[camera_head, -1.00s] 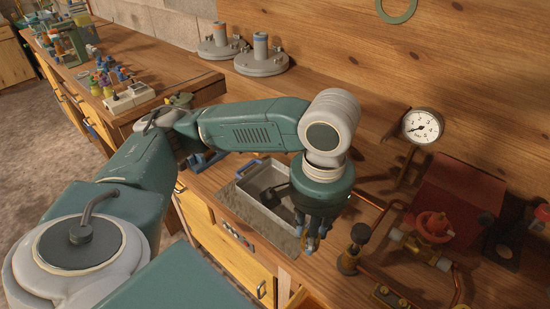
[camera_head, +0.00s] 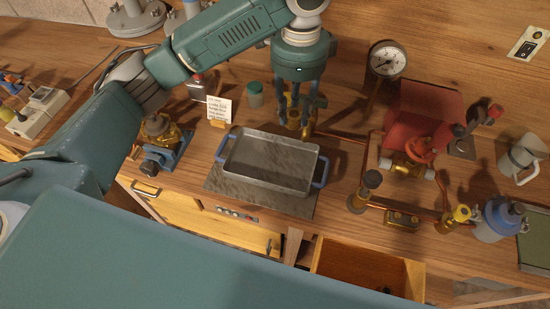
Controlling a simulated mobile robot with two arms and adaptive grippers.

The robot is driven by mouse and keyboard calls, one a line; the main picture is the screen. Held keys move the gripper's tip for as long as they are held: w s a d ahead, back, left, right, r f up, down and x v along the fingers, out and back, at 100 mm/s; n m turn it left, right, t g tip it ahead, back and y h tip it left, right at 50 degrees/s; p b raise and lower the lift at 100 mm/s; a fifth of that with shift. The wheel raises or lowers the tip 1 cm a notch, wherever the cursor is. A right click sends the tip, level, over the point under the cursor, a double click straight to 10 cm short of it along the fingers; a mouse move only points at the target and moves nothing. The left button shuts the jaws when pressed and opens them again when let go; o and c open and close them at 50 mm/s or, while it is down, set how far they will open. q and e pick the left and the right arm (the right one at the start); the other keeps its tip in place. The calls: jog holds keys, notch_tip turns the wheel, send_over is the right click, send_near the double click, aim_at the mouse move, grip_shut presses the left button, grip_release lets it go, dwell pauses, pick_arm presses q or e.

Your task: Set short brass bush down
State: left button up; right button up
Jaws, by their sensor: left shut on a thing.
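My left gripper (camera_head: 305,125) points down behind the back right corner of a grey metal tray (camera_head: 230,160). Its fingers are closed around a brass-coloured piece, the short brass bush (camera_head: 293,112). The fingers partly cover the bush, so its full shape and whether it touches the bench are hard to tell. The tray has blue handles and looks empty inside. My right gripper is out of view.
A gauge (camera_head: 387,59), red box (camera_head: 418,108) and copper pipework (camera_head: 345,136) stand right of the gripper. A green-lidded jar (camera_head: 254,94) and note card (camera_head: 219,109) stand left. A brass piece sits in a blue vise (camera_head: 165,150). An open drawer (camera_head: 365,270) is in front.

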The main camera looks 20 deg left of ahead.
pick_arm(q)
jog(key=shift+w+a+f+p, duration=0.1)
jog(key=shift+f+p, duration=0.45)
jog(key=shift+f, duration=4.45)
jog(key=shift+a+f+p, duration=0.1)
jog(key=shift+f+p, duration=0.4)
jog(key=shift+f, duration=4.45)
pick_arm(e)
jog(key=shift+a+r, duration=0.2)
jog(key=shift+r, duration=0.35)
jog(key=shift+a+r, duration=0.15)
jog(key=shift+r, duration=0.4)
pick_arm(q)
jog(key=shift+f, duration=0.15)
jog(key=o, duration=1.2)
jog(key=shift+c, duration=0.2)
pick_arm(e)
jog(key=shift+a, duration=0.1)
